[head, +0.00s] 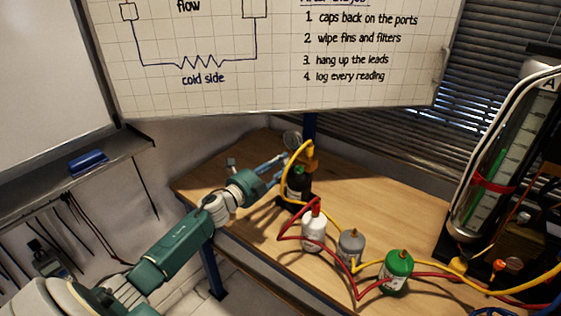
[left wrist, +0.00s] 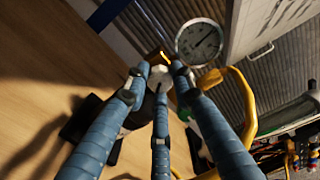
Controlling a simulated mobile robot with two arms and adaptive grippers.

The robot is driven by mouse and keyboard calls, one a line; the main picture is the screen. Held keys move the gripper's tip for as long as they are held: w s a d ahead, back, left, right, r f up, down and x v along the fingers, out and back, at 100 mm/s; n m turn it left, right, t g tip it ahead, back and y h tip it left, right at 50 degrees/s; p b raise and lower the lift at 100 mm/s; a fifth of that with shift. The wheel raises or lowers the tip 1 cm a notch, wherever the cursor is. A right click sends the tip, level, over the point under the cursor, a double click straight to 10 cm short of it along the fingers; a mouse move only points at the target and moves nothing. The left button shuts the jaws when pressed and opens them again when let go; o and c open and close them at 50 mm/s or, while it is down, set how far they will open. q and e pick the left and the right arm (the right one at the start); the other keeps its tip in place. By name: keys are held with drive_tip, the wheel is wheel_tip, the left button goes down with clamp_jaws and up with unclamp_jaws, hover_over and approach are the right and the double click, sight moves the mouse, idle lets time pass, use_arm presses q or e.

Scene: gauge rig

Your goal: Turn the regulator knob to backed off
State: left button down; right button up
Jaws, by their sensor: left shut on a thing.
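The regulator, a brass-coloured body (head: 313,158), sits on top of a dark bottle (head: 297,187) on the wooden bench. Its round dial gauge (head: 292,140) shows with a white face in the left wrist view (left wrist: 199,41). My left gripper (head: 283,163) reaches in from the left at the regulator. In the left wrist view its three blue fingers (left wrist: 160,80) close around the pale regulator knob (left wrist: 158,75). The fingertips partly hide the knob, and its turned position cannot be read. My right gripper is in neither view.
A yellow hose (head: 287,187) loops from the regulator. White (head: 314,232), grey (head: 351,247) and green (head: 397,272) bottles stand along the bench with red and yellow hoses. A tall gauge panel (head: 490,165) stands at right. Bare wood (head: 370,203) lies behind the bottles.

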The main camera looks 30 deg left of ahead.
use_arm(q)
drive_tip(key=shift+a+n+p, duration=0.15)
drive_tip(key=shift+n+p, duration=1.55)
drive_tip(key=shift+n, duration=4)
drive_tip(key=shift+f, duration=0.15)
drive_tip(key=c, duration=1.5)
unclamp_jaws()
drive_tip(key=shift+o, duration=0.2)
drive_tip(key=shift+s, duration=0.1)
drive_tip(key=shift+s, duration=0.25)
drive_tip(key=s+a, duration=0.1)
drive_tip(key=s, duration=1)
drive_tip(key=shift+s+a, duration=0.15)
drive_tip(key=shift+a, duration=0.05)
